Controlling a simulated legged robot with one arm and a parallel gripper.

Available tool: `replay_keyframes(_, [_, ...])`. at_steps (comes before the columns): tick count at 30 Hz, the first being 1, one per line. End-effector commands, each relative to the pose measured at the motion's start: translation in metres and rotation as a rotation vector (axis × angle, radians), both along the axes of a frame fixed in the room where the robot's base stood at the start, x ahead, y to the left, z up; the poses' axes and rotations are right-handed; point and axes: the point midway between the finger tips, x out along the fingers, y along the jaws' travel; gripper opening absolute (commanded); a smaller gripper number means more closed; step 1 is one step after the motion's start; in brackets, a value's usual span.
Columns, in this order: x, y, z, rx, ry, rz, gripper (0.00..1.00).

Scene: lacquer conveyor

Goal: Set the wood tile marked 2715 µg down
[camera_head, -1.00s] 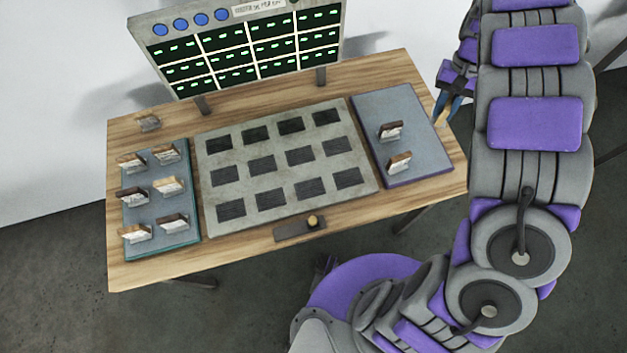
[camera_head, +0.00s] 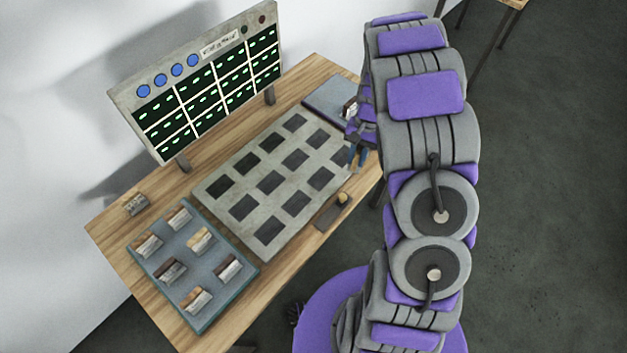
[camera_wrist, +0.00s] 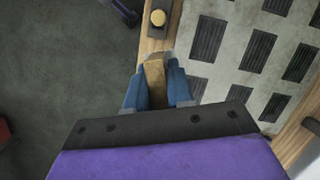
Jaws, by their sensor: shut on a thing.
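My gripper (camera_wrist: 156,92) is shut on a wood tile (camera_wrist: 154,73) in the wrist view. The tile's narrow wooden edge shows between the blue fingers; its marking cannot be read. In the head view my gripper (camera_head: 358,156) hangs by the right end of the grey slab (camera_head: 222,166), near the table's front edge. The held tile cannot be made out there. The wrist view shows the fingers beside the table edge, close to the yellow knob (camera_wrist: 158,17), with the slab (camera_wrist: 226,74) to their right.
Several tiles stand on the left tray (camera_head: 222,289). One more tile (camera_head: 135,204) stands on the bare wood behind it. The right tray (camera_head: 325,95) bears a tile (camera_head: 350,108) and is partly hidden by my arm. A display panel (camera_head: 205,85) stands along the back.

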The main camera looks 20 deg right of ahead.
Motion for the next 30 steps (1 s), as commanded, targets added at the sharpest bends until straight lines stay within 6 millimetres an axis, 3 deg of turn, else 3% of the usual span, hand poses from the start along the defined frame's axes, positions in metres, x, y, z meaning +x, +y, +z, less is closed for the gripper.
replay_keyframes(3, [-0.032,-0.015,-0.023,0.000,0.016,-0.164,0.00])
replay_keyframes(6, [-0.051,-0.017,-0.037,-0.007,0.025,-0.262,0.00])
replay_keyframes(12, [-0.069,-0.011,-0.049,-0.024,0.032,-0.356,0.00])
replay_keyframes(16, [-0.059,0.004,-0.052,-0.030,0.030,-0.360,0.00])
replay_keyframes(30, [0.014,0.078,-0.065,-0.019,0.031,-0.359,0.00])
